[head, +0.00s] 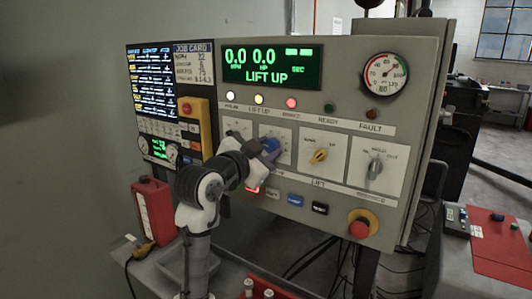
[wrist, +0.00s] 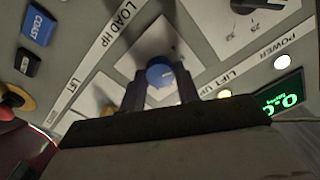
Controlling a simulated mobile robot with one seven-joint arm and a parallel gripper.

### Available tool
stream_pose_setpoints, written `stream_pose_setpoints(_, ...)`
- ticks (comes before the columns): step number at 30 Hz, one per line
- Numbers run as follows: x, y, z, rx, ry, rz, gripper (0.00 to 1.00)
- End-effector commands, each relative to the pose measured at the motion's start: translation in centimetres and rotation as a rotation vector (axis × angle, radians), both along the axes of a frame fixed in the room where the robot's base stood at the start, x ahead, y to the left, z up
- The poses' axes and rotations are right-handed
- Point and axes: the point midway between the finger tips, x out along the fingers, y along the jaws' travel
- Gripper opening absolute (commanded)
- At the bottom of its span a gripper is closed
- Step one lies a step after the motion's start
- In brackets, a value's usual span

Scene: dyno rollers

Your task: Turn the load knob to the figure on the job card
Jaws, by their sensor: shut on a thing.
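The blue load knob (wrist: 160,74) sits on a pale dial plate beside the LOAD HP label (wrist: 118,18) in the wrist view. My gripper (wrist: 161,88) is shut on it, one dark finger on each side. In the head view my gripper (head: 262,151) reaches the panel from the front and hides much of the knob and its scale, so I cannot read its setting. The job card (head: 194,62) is on the panel's left part; it lists several rows of figures, too small to read surely.
The green display (head: 270,66) reads 0.0 MPH, 0.0 HP and LIFT UP. A yellow knob (head: 319,156), a grey knob (head: 375,168), a row of push buttons (head: 295,201) and a red emergency stop (head: 361,226) lie right of my gripper. A round gauge (head: 385,73) is at upper right.

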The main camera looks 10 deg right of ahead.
Motion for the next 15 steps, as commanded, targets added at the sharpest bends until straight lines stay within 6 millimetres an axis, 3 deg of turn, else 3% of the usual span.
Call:
stream_pose_setpoints(9, -0.02, -0.01, 0.01, 0.001, 0.0, -0.001, 0.09)
stream_pose_setpoints(10, -0.03, -0.01, 0.01, 0.001, 0.0, -0.001, 0.34)
stream_pose_setpoints(15, -0.02, 0.0, 0.0, 0.0, 0.0, -0.001, 0.53)
